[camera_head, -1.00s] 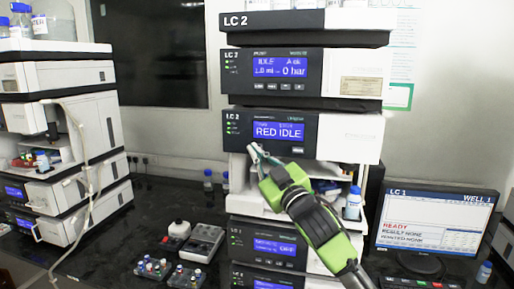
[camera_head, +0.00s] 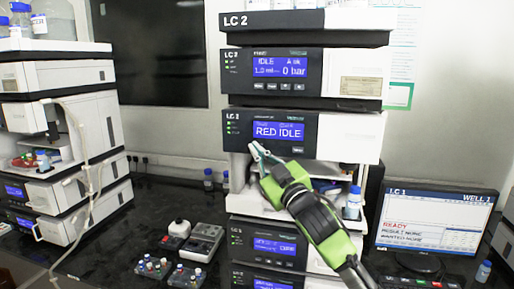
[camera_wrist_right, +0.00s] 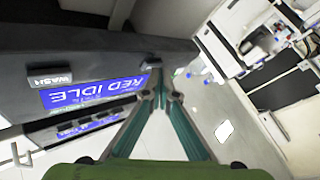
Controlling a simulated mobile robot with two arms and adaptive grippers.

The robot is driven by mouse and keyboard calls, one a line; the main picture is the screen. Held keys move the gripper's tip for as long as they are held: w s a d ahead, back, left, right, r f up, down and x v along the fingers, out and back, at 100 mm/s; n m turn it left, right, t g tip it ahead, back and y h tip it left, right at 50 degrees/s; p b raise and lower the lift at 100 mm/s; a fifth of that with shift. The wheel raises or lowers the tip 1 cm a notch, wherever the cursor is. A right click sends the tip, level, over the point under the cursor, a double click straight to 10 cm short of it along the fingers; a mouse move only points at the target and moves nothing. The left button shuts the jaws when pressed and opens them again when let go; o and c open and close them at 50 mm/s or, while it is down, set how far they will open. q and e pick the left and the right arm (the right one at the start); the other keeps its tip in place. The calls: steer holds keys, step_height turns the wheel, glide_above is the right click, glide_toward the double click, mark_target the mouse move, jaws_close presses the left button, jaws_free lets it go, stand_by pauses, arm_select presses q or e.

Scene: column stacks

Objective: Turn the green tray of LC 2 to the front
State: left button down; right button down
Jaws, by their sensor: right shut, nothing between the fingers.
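The LC 2 stack (camera_head: 272,20) stands in the middle of the head view. Its sampler module (camera_head: 345,137) has a blue display (camera_head: 278,131) reading RED IDLE; the display also shows, turned over, in the right wrist view (camera_wrist_right: 92,91). Below this module is an open bay, mostly behind my right gripper (camera_head: 258,149). I cannot make out the green tray in it. My right gripper is shut and empty, its tips close to the lower left edge of the sampler front. In the wrist view its tips (camera_wrist_right: 161,88) are near the panel with a WASH key (camera_wrist_right: 48,79). My left gripper is not in view.
A blue-capped bottle (camera_head: 353,203) stands at the right of the bay. Vial racks (camera_head: 186,276) and a grey device (camera_head: 202,242) lie on the dark bench left of the stack. A monitor (camera_head: 432,221) stands at right, another stack (camera_head: 60,77) at left.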

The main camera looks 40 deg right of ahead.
steer(key=shift+w+d, duration=0.1)
stand_by(0.5)
steer(key=shift+s+a, duration=0.6)
steer(key=shift+a, duration=0.05)
steer(key=shift+s+a+p, duration=0.45)
steer(key=shift+s+a, duration=1.15)
steer(key=shift+a, duration=0.3)
stand_by(4.0)
